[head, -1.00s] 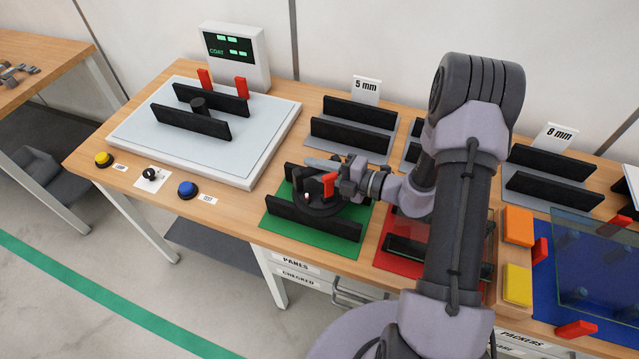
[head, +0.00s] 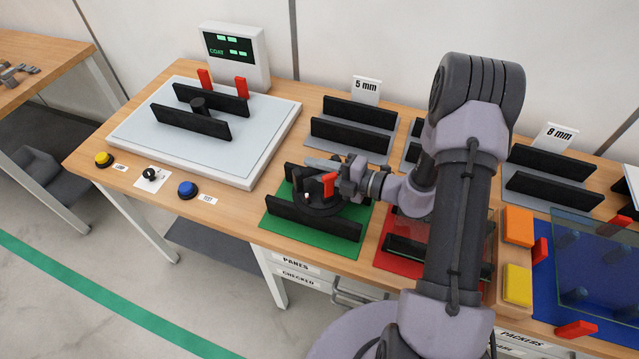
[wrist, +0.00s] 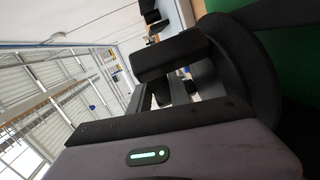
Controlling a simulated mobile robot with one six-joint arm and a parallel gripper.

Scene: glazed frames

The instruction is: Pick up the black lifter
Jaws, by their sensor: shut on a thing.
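The black lifter (head: 318,205) is a round black disc with a handle and a red lever (head: 328,184). It sits low over the green mat (head: 345,243), between two black rails; I cannot tell whether it touches the mat. My gripper (head: 326,165) reaches in from the right and is shut on the lifter's handle. In the wrist view the lifter's dark disc (wrist: 262,75) fills the right side, and its handle (wrist: 172,55) lies at my gripper's fingers (wrist: 165,85). My fingers partly hide the handle in the head view.
A black rail (head: 315,218) stands in front of the lifter. Left is a white plate (head: 230,155) with rails and red pegs. Right are a red mat (head: 400,262) and a blue mat with glass (head: 600,255). Yellow and blue buttons (head: 187,189) line the front left edge.

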